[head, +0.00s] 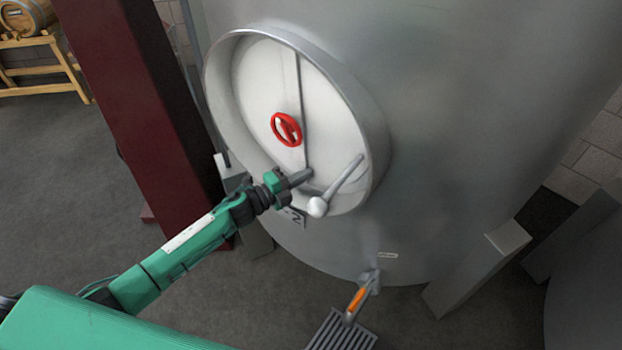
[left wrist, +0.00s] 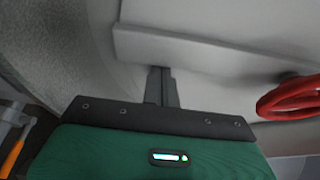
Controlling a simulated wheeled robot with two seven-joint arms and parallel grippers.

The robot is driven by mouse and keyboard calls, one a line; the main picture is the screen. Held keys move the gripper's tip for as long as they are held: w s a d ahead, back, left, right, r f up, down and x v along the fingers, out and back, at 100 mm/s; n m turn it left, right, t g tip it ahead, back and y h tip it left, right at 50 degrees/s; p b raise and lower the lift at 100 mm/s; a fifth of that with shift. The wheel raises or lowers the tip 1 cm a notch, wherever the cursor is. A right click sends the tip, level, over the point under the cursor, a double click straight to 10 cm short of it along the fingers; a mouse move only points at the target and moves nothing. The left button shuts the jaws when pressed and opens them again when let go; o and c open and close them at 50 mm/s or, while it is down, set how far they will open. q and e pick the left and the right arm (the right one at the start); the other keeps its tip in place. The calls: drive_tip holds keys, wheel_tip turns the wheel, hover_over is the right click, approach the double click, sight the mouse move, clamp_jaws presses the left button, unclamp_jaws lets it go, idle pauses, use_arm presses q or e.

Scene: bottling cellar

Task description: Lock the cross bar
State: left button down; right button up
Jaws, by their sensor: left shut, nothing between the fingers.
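The round white tank door (head: 262,85) sits inside a metal collar. The cross bar (head: 300,100) runs almost upright across it, slightly tilted, and in the left wrist view it is a pale bar (left wrist: 210,50). A red handwheel (head: 286,129) is at the door's middle and also shows in the left wrist view (left wrist: 292,98). A lever with a round pale knob (head: 318,206) slants at the door's lower right. My left gripper (head: 309,174) is shut and empty, its tips at the bar's long edge near its lower end; contact is unclear. My right gripper is out of view.
A dark red post (head: 140,90) stands left of the tank (head: 470,110). An orange-handled valve (head: 357,298) juts out below the door, above a floor grate (head: 340,332). A barrel (head: 25,16) rests on a wooden stand at the far left. Open floor lies between.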

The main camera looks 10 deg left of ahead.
use_arm(q)
drive_tip(key=shift+w+a+f+m, duration=0.1)
drive_tip(key=shift+w+a+m, duration=0.2)
drive_tip(key=shift+a+m, duration=0.25)
drive_tip(key=shift+a, duration=0.15)
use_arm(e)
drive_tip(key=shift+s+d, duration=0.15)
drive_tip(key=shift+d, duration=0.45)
use_arm(q)
drive_tip(key=shift+a, duration=0.1)
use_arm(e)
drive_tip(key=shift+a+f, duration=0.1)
